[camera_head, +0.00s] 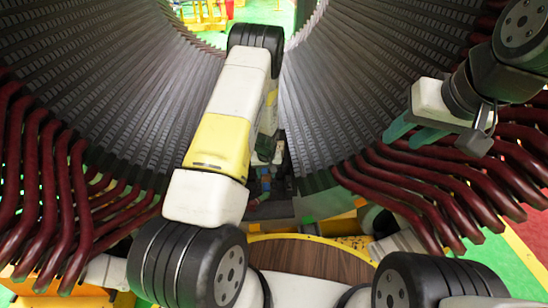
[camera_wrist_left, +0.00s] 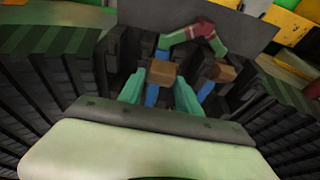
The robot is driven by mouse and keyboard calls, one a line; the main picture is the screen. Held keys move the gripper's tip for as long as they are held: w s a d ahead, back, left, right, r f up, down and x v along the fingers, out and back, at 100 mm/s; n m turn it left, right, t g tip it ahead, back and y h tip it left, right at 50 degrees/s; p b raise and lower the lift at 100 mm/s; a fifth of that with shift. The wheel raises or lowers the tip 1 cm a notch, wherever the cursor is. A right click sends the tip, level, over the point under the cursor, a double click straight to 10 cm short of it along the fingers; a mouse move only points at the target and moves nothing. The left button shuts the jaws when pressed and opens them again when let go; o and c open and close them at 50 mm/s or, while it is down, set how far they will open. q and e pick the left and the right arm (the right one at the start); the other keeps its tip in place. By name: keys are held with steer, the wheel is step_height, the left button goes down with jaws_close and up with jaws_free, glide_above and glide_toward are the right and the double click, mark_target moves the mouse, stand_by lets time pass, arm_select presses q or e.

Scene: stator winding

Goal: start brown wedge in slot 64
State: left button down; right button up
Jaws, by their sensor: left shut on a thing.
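My left gripper (camera_wrist_left: 159,84) shows in the left wrist view with its two teal fingers closed on a brown wedge (camera_wrist_left: 163,70). A blue strip (camera_wrist_left: 152,94) lies just below the wedge between the fingers. A second brown wedge (camera_wrist_left: 220,72) with a blue strip is to the right, apart from the gripper. The dark slots of the stator (camera_head: 95,75) run along its curved inner wall; no slot numbers are legible. In the head view my left arm hides most of the left gripper. My right gripper (camera_head: 413,132) is open and empty, by the right-hand stator wall.
Dark red coil ends (camera_head: 50,190) fan out at the left and also at the right near my right gripper. A red and green curved piece (camera_wrist_left: 200,32) stands behind the wedges. A round wooden surface (camera_head: 310,258) with a yellow rim lies at the front.

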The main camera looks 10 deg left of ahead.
mark_target(267, 181)
arm_select(q)
steer(key=shift+f, duration=3.1)
steer(key=shift+f, duration=0.15)
steer(key=c, duration=0.8)
jaws_free()
steer(key=shift+o, duration=0.3)
steer(key=shift+w+d, duration=0.1)
steer(key=shift+d, duration=0.1)
